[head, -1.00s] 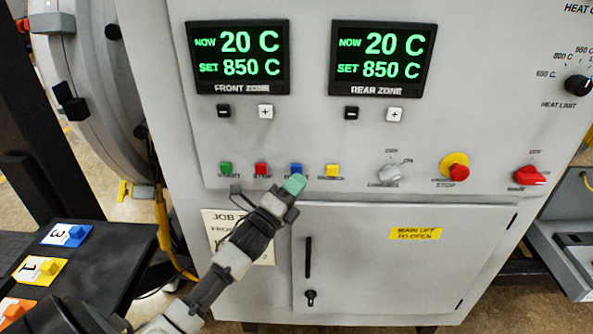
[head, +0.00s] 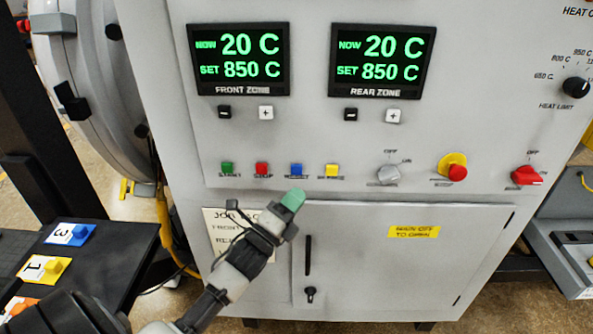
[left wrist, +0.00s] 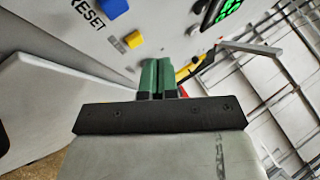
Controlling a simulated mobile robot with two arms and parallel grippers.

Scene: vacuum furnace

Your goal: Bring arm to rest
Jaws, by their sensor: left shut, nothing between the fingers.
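My left gripper (head: 292,200) has green fingertips and is in front of the furnace control panel, just below the row of small buttons. Its fingers are shut with nothing between them; the left wrist view also shows the two green fingers (left wrist: 157,78) side by side. It stands apart from the blue button (head: 296,169) and the yellow button (head: 331,170). The left arm comes up from the bottom left and covers part of the job sheet (head: 226,232). My right gripper is not in view.
The control cabinet (head: 480,120) fills the middle, with a green button (head: 228,168), a red button (head: 262,168), knobs and a yellow-red stop button (head: 453,167). A lower door (head: 400,265) has a black handle. A dark table (head: 115,250) with numbered tags stands left.

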